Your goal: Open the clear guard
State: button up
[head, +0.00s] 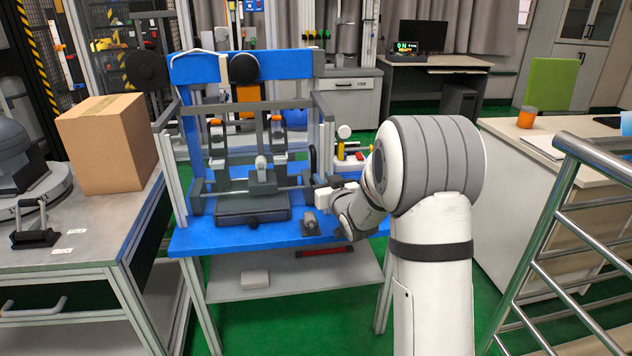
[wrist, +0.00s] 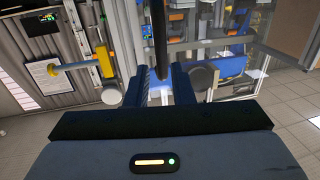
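The clear guard (head: 250,106) shows as a grey frame across the front of the blue test stand (head: 200,68). Its see-through panel is hard to make out. A dark upright handle (head: 312,160) is at the right side of the frame. My gripper (head: 322,184) is beside the stand's right side, close to that handle and partly hidden by my arm. In the wrist view my gripper (wrist: 162,88) has its two dark fingers apart. A black bar (wrist: 160,45), likely the handle, lies in line with the gap; I see no clear contact.
A cardboard box (head: 108,145) and a black toggle clamp (head: 34,225) are on the left bench (head: 70,250). A metal railing (head: 560,190) stands at the right, before a pale desk (head: 500,150). Green floor is clear between the stand and desk.

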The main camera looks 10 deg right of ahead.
aim_at(315, 168)
jog(key=w, duration=0.2)
jog(key=w+a, duration=0.1)
jog(key=w, duration=0.5)
jog(key=shift+a+f, duration=0.15)
jog(key=shift+a, duration=0.15)
jog(key=shift+c, duration=0.3)
grip_shut()
